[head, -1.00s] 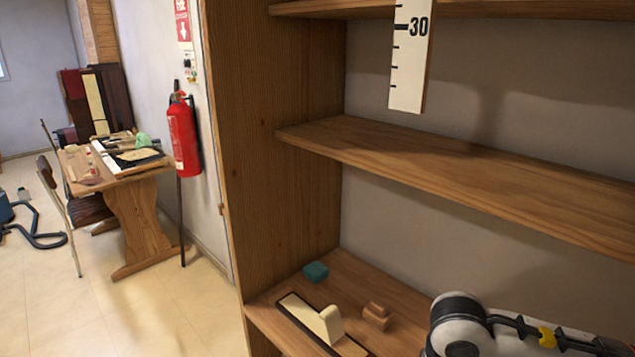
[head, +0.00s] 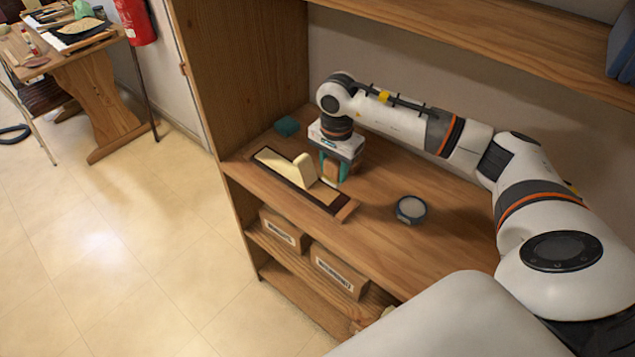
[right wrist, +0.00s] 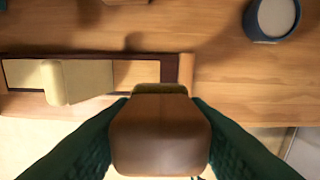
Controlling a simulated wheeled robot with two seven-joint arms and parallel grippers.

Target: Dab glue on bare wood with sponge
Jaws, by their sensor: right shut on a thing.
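My right gripper (head: 333,172) has green fingers and is shut on a brown wooden block, the sponge's handle (right wrist: 160,135). A yellowish pad (right wrist: 160,88) shows at the block's far end in the right wrist view. A dark-edged piano key strip (head: 262,173) lies on the shelf. It carries cream covering (head: 273,160), an upright cream block (head: 305,170) and a patch of bare wood (right wrist: 137,73). The pad is near the bare wood; I cannot tell whether they touch. A round dark pot with pale contents (head: 411,208) stands right of the gripper. My left gripper is not in view.
A teal block (head: 287,126) lies behind the strip. A wooden piece (right wrist: 125,2) shows at the top edge of the right wrist view. Labelled boxes (head: 340,268) sit on the shelf below. Bare shelf (head: 455,225) lies right of the pot.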

